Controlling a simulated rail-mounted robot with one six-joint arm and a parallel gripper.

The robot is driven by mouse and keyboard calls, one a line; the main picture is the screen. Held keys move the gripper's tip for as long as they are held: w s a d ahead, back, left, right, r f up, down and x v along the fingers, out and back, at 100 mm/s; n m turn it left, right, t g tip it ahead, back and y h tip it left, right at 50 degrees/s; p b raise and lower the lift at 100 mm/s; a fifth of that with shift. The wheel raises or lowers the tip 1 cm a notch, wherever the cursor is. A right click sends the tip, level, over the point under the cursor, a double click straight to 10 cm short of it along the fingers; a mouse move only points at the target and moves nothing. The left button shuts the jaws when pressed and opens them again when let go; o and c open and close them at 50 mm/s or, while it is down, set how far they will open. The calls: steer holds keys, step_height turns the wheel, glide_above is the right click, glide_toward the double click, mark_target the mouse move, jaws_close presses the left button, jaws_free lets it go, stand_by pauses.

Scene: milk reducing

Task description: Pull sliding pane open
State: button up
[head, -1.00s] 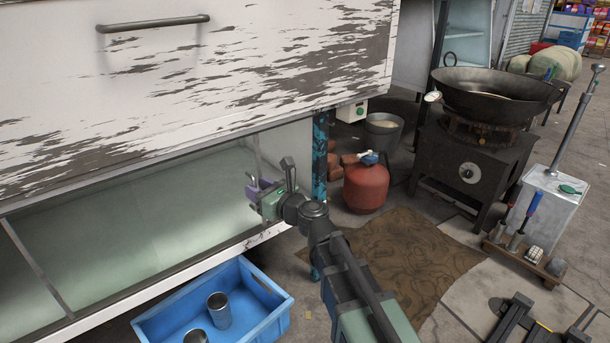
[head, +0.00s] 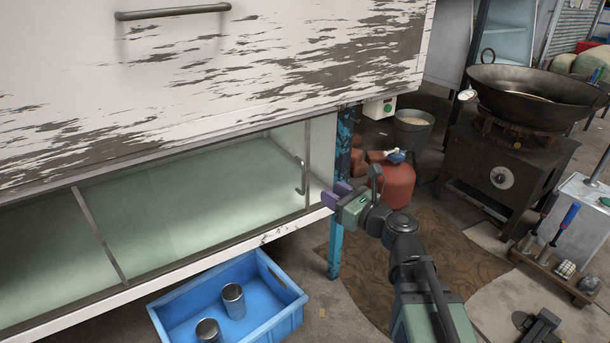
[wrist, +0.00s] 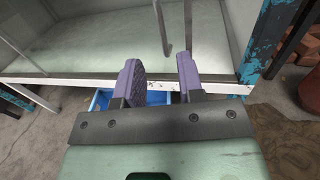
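The sliding pane (head: 190,195) is a pale greenish glass panel in the low cabinet front, with a dark frame edge at each end. Its slim metal handle (head: 301,178) stands upright by its right edge; the handle (wrist: 161,25) also shows at the top of the wrist view. My gripper (head: 333,198) is open and empty, with its purple fingers pointing toward the cabinet near its lower right corner. In the head view the fingers are right of the handle and apart from it. In the wrist view, between the spread fingertips (wrist: 158,68), the handle's bent lower end appears beyond them.
A blue crate (head: 295,315) with metal cups (head: 233,300) stands below the cabinet. A blue-painted post (head: 336,245) is close by my gripper. A red gas cylinder (head: 397,185) and a wok stove (head: 500,165) stand to the right. A brown mat (head: 465,265) lies on the floor.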

mark_target(304, 176)
steer(key=x, duration=1.1)
jaws_close()
